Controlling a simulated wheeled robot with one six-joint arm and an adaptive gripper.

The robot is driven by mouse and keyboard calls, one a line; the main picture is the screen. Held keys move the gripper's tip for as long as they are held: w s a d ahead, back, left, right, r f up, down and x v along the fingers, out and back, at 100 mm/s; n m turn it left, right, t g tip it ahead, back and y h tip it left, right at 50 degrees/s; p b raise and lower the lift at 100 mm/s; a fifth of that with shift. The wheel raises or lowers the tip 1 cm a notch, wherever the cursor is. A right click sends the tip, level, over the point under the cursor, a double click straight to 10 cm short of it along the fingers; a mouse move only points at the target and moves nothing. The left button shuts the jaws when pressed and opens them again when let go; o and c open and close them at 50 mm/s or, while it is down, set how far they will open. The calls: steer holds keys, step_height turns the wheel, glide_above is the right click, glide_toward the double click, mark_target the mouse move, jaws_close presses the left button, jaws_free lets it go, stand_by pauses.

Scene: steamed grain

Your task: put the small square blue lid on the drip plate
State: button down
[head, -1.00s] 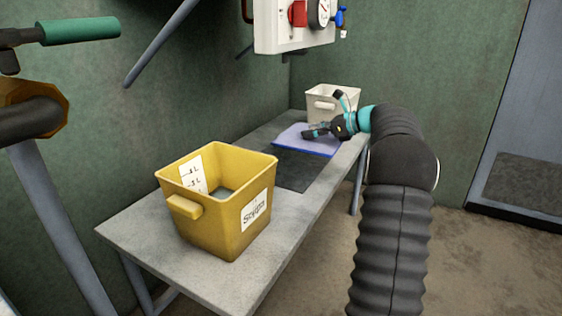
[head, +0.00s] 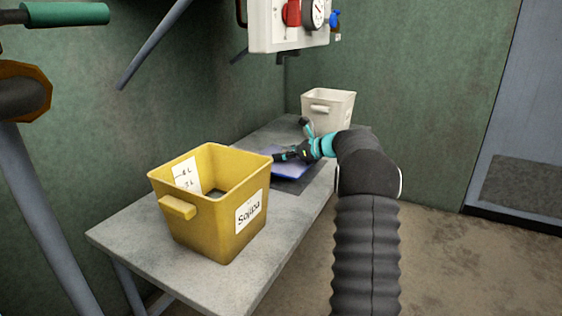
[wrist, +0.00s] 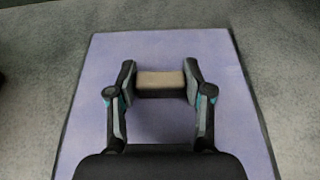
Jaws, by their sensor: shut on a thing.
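The square blue lid (head: 288,172) is over the dark drip plate (head: 312,184) on the grey table, behind the yellow bucket. In the wrist view the lid (wrist: 215,55) looks pale violet and fills the middle. My gripper (wrist: 160,82) is shut on its tan handle (wrist: 160,78), with one finger on each side. Thin dark strips of the plate show along the lid's left and right edges in the wrist view. I cannot tell whether the lid touches the plate or hovers just above it. In the head view my gripper (head: 287,156) partly hides the lid.
A yellow bucket (head: 222,225) with a label stands at the near part of the table (head: 150,240). A white bin (head: 330,110) stands at the far end. The green wall runs along the table's left side.

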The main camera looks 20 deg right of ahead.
steer(key=shift+f, duration=0.8)
steer(key=shift+f, duration=0.2)
steer(key=shift+c, duration=2.3)
jaws_free()
steer(key=shift+r, duration=0.15)
steer(key=shift+s+d+r, duration=0.15)
steer(key=shift+s, duration=0.1)
steer(key=p+v, duration=0.1)
steer(key=v, duration=1)
steer(key=shift+s+d, duration=0.1)
steer(key=shift+s, duration=0.05)
